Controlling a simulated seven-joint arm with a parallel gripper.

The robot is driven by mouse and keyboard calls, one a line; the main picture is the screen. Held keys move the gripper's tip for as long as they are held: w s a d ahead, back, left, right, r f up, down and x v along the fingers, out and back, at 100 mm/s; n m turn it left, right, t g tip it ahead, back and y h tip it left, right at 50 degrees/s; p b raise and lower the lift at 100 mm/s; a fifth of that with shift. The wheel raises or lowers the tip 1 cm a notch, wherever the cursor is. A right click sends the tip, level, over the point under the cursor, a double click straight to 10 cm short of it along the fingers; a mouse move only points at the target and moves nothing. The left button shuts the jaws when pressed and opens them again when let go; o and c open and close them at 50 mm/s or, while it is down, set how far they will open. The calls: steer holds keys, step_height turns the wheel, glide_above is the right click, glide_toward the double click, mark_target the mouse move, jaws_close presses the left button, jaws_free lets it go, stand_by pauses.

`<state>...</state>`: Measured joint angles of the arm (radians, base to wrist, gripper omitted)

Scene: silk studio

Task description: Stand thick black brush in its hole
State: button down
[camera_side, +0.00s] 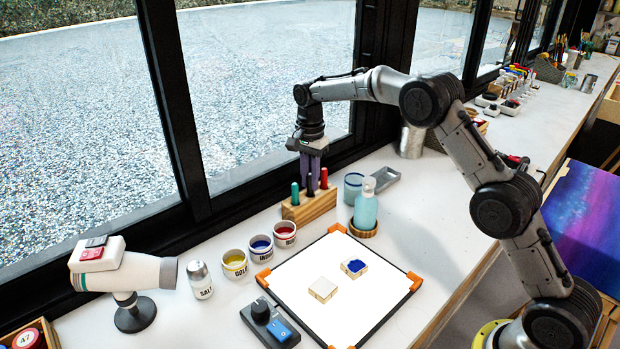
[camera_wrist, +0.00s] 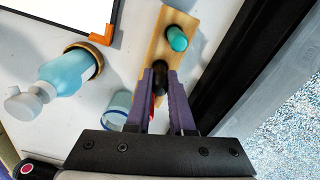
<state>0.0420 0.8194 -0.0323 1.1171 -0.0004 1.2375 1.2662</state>
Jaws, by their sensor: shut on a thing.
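The wooden brush block (camera_side: 309,207) stands on the white counter by the window; it also shows in the wrist view (camera_wrist: 181,48). A teal brush (camera_side: 295,192) stands at its left end and a red brush (camera_side: 323,178) at its right end. My gripper (camera_side: 310,184) points straight down over the middle of the block. In the wrist view my purple fingers (camera_wrist: 166,76) are shut on the thick black brush (camera_wrist: 160,78), between the teal brush (camera_wrist: 177,38) and the partly hidden red one. The black brush looks upright at the block; its lower end and the hole are hidden.
A blue bottle (camera_side: 366,207) on a wooden coaster and a glass cup (camera_side: 353,186) stand right of the block. Three paint pots, including the red one (camera_side: 285,233), stand in front-left. A white framed board (camera_side: 345,295) lies in front. The window frame is close behind.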

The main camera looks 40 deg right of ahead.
steer(key=shift+f, duration=0.25)
steer(key=c, duration=0.7)
jaws_free()
steer(key=shift+r, duration=0.1)
step_height(320, 180, up, 14)
steer(key=shift+f, duration=0.2)
